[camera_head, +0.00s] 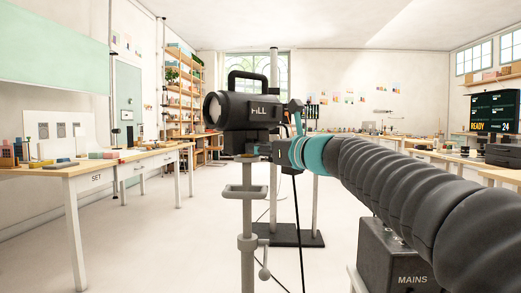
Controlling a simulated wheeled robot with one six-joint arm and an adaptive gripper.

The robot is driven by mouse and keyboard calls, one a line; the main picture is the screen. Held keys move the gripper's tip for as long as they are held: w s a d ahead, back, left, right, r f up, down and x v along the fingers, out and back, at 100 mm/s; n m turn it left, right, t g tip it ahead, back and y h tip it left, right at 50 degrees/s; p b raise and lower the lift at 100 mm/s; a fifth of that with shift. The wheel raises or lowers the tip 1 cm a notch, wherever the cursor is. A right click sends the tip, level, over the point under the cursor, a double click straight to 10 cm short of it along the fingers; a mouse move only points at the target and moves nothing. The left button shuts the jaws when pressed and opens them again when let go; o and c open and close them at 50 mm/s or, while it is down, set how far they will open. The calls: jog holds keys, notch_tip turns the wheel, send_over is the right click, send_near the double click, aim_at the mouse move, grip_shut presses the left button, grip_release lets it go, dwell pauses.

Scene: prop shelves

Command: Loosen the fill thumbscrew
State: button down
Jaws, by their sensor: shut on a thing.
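The fill lamp (228,108) is a black lamp head with a handle on top and the word FILL on its side. It sits at the top of a grey stand (247,207) in the middle of the view, its lens facing left. My gripper (269,150) reaches in from the right, just under the lamp's body at the stand's top. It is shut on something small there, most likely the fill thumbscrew. The thumbscrew itself is hidden by the fingers, and its turn cannot be seen.
A dark box marked MAINS (388,255) stands low at right. A black cable (298,225) hangs behind the stand. A table marked SET (130,168) with small models is at left. Workbenches and a screen (495,112) reading READY 24 are at right. Floor at left front is clear.

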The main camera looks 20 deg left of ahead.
jog(key=n+b, duration=0.1)
jog(key=n, duration=0.3)
jog(key=c, duration=0.8)
grip_release()
jog(key=shift+d, duration=0.1)
jog(key=v, duration=1.2)
